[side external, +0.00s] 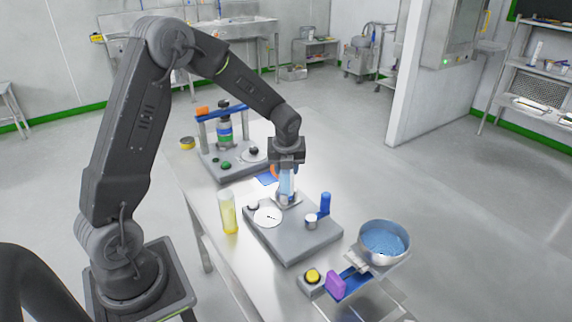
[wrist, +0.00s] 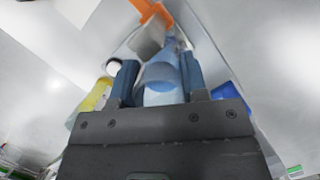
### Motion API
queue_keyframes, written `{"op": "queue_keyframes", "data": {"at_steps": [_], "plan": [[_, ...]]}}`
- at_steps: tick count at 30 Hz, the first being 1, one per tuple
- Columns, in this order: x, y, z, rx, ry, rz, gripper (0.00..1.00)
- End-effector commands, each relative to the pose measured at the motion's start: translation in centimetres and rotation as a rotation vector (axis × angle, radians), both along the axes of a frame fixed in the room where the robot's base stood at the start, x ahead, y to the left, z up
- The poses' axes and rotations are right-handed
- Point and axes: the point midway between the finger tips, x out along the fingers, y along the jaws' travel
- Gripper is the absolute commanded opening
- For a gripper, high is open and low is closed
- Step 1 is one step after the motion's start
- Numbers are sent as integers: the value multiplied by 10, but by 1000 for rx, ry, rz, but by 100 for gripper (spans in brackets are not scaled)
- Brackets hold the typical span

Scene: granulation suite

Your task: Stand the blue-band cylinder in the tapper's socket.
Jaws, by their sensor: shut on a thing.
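My gripper (side external: 287,168) points down over the tapper (side external: 293,243), a grey block with a white dial. It is shut on a clear cylinder with blue in it (side external: 287,185), which looks upright. In the wrist view the cylinder (wrist: 162,92) sits between the two fingers of my gripper (wrist: 158,76). The cylinder's lower end is at a small metal plate at the back of the tapper, where the socket seems to be. I cannot tell whether it is seated or just above. A yellow cylinder (side external: 228,213) stands on the table left of the tapper.
A blue post (side external: 325,203) and a small metal cup (side external: 311,221) are at the tapper's right. A metal bowl of blue granules (side external: 384,240) and a yellow button (side external: 313,276) are in front. A second grey device with a blue top bar (side external: 222,112) stands behind.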

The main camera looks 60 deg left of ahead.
Motion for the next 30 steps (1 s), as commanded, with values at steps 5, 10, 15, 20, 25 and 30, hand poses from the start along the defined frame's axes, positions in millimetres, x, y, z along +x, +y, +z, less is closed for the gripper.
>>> {"op": "queue_keyframes", "data": {"at_steps": [5, 10, 15, 20, 25, 30], "plan": [[0, 0, -2, 0, 0, 0, 0], [0, 0, -2, 0, 0, 0, 0], [0, 0, -2, 0, 0, 0, 0], [0, 0, -3, 0, 0, 0, 0], [0, 0, -3, 0, 0, 0, 0], [0, 0, -3, 0, 0, 0, 52]]}}
